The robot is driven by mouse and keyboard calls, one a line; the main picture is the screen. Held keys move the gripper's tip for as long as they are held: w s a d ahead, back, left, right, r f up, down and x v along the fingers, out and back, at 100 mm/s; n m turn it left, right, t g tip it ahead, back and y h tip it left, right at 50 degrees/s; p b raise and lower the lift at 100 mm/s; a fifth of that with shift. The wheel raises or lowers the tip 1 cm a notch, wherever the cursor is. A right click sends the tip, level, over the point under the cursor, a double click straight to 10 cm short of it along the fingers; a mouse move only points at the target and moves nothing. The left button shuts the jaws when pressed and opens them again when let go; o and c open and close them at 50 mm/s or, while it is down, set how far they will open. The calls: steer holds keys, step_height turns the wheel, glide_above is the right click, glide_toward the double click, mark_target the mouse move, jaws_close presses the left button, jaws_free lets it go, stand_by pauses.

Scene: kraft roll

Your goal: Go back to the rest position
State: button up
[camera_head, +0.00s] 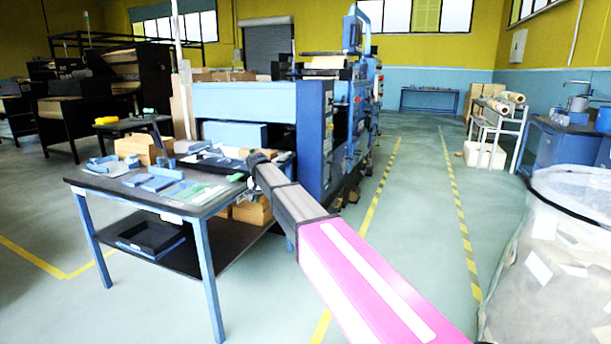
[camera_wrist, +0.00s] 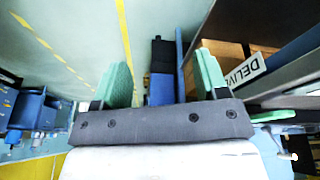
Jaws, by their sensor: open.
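My gripper (camera_wrist: 163,76) shows in the wrist view with its two green fingers spread wide and nothing held between them. In the head view my pink and grey arm reaches from the lower right toward the right end of a dark-topped workbench (camera_head: 115,188) with blue legs. The arm's far end is beside or over that end of the bench; its fingers cannot be made out there. In the wrist view a dark table edge and a white label reading "DELIV" (camera_wrist: 245,68) lie close to the right finger.
Blue blocks (camera_head: 153,183) and a green sheet lie on the workbench; a black tray (camera_head: 150,238) is on its lower shelf. A large blue machine (camera_head: 245,105) stands behind. A clear bag of scrap (camera_head: 550,270) stands at right. The yellow-marked aisle (camera_head: 425,200) is open floor.

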steer(key=s+d+f+g, duration=0.1)
steer(key=s+d+f, duration=0.65)
steer(key=d, duration=0.35)
steer(key=s+d+f+g, duration=0.1)
steer(key=s+d+f, duration=0.65)
steer(key=d, duration=0.45)
steer(key=s+d+f, duration=0.3)
steer(key=s+d, duration=0.3)
steer(key=s, duration=0.3)
steer(key=s+d+f+n+g+y, duration=0.1)
steer(key=s+d+f, duration=0.3)
steer(key=s+d, duration=0.3)
steer(key=shift+s+f, duration=0.3)
steer(key=shift+s, duration=0.9)
